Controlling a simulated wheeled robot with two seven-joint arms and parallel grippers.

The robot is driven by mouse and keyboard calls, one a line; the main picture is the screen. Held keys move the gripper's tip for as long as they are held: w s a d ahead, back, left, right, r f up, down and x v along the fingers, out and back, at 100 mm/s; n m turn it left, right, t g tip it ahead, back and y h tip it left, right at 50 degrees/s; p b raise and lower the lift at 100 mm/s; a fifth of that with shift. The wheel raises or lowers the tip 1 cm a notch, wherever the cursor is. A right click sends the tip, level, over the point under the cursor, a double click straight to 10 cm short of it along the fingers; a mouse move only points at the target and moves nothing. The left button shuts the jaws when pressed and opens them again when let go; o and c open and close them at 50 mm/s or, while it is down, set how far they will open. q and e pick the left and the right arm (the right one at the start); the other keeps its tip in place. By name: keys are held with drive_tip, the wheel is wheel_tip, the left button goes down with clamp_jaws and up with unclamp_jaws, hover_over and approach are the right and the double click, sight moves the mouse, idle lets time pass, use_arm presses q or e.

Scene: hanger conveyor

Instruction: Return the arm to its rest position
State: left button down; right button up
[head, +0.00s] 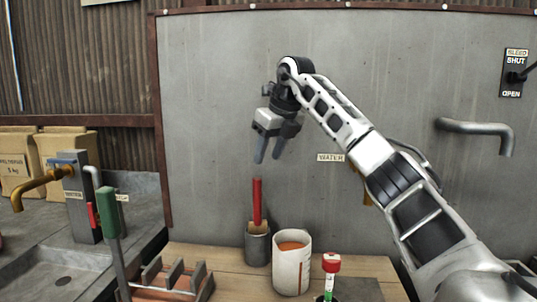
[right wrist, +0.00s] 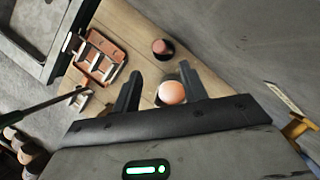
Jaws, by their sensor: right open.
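My right arm (head: 395,180) comes in from the right in the head view, bent up in front of the grey wall panel. My right gripper (head: 268,150) points down, open, with nothing between its fingers. It hangs in the air above a red-handled tool (head: 257,203) that stands upright in a dark grey cup (head: 257,247). The fingertips are apart from the red handle. In the right wrist view the open fingers (right wrist: 158,92) show above the wooden bench. My left gripper is not in view.
A whitish pot with orange contents (head: 292,270) stands beside the cup. A red-capped tube (head: 331,264) is nearer. A reddish rack (head: 170,280) and a green-handled lever (head: 110,212) are at left. A brass tap (head: 38,184) overhangs the sink. A grey pipe (head: 475,128) sticks out at right.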

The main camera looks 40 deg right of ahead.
sight(257, 178)
drive_tip(key=shift+f, duration=0.1)
drive_tip(key=x, duration=1.2)
drive_tip(key=shift+f, duration=0.2)
wheel_tip(257, 178, up, 3)
drive_tip(key=shift+f+p, duration=0.1)
drive_tip(key=shift+p, duration=0.95)
drive_tip(key=shift+r, duration=0.3)
drive_tip(key=shift+r+p, duration=0.1)
drive_tip(key=shift+p, duration=0.25)
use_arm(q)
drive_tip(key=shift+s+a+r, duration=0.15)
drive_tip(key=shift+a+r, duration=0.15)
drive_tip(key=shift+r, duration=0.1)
